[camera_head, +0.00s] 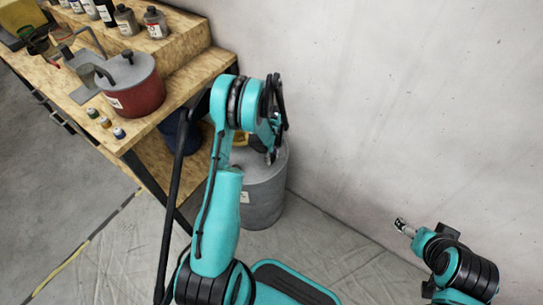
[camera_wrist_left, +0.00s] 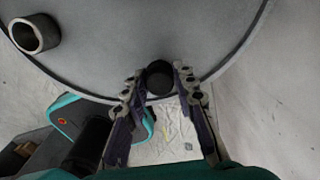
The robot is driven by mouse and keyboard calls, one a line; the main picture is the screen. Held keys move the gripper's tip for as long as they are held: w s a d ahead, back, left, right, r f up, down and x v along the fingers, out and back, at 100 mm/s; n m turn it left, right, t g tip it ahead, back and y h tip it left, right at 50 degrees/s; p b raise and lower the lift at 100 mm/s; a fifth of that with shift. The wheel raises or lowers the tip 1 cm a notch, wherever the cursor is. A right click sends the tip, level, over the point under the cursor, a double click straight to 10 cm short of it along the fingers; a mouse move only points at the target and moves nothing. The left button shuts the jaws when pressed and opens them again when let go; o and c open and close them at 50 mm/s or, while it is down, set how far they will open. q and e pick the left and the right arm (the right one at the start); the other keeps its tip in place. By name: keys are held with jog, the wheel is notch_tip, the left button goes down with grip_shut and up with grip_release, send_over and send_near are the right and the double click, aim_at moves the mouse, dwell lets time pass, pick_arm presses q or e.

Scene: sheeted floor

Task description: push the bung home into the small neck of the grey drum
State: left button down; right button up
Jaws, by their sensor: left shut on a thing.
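The grey drum (camera_head: 262,200) stands on the floor by the wall, partly hidden behind my left arm. Its grey top (camera_wrist_left: 110,45) fills the upper part of the left wrist view. A dark round bung (camera_wrist_left: 159,76) sits between the fingertips of my left gripper (camera_wrist_left: 162,82), over the drum's top near its rim. The left gripper (camera_head: 272,150) is shut on it. The small neck is not clearly visible; I cannot tell how deep the bung sits. My right gripper (camera_head: 402,226) is low at the right, away from the drum; its jaws are too small to read.
An open, wider neck (camera_wrist_left: 35,33) stands up from the drum's top at upper left. A wooden bench (camera_head: 70,75) with a red pot (camera_head: 135,88) and several bottles is left of the drum. A pale wall (camera_head: 400,90) is close behind. Sheeted floor lies in front.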

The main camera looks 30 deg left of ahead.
aim_at(272, 156)
pick_arm(q)
jog(key=shift+r, duration=0.15)
jog(key=shift+r+p, duration=2.2)
jog(key=shift+r, duration=2)
jog(key=c, duration=1.8)
grip_release()
jog(key=shift+f, duration=0.1)
grip_shut()
